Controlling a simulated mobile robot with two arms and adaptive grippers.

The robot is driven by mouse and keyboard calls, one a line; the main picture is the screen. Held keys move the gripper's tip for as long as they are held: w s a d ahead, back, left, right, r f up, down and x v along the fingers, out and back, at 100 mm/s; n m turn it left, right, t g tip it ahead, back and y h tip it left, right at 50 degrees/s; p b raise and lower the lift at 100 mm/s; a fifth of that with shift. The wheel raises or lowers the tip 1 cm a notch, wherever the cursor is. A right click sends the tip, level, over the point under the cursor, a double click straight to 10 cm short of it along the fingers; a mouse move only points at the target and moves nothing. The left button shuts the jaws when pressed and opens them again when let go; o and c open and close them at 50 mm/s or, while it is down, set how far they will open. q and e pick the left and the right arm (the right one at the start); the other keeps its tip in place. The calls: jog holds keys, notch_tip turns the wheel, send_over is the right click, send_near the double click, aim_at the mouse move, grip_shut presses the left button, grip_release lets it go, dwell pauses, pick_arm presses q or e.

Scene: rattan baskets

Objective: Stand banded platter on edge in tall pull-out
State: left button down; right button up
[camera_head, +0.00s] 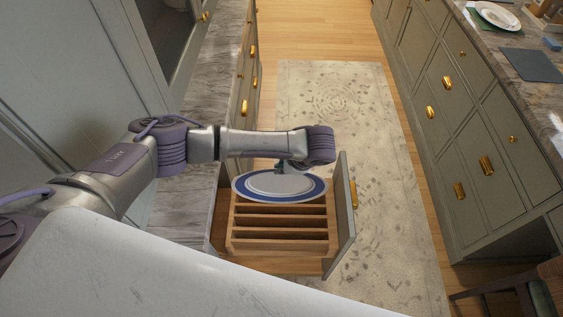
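The banded platter (311,190) is white and oval with a blue band. It hangs from my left gripper (281,168) above the far end of the tall pull-out (276,264), and its face shows toward the camera. The gripper meets the platter's upper edge, with its fingertips small and partly hidden behind the wrist. The pull-out stands open and holds a wooden rack with several slots running left to right. The platter's lower edge overlaps the rack in the picture; I cannot tell whether it touches. My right gripper is not in view.
The pull-out's front panel (345,213) stands on its right side. A marble counter (175,210) lies to the left. A rug (395,240) covers the floor. Opposite cabinets (455,140) line the right, with a plate (497,16) and a dark mat (531,65) on top.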

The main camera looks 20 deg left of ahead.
aim_at(277, 183)
pick_arm(q)
jog(key=shift+w+r+p, duration=0.1)
jog(key=shift+r+p, duration=0.1)
jog(key=shift+p, duration=0.1)
jog(key=shift+f, duration=0.7)
jog(key=shift+d+f+b, duration=0.1)
jog(key=shift+f+b, duration=0.25)
jog(key=shift+b, duration=0.1)
notch_tip(277, 183, down, 3)
jog(key=shift+b, duration=0.85)
jog(key=shift+f, duration=0.45)
jog(key=shift+f+b, duration=0.8)
jog(key=shift+f, duration=0.35)
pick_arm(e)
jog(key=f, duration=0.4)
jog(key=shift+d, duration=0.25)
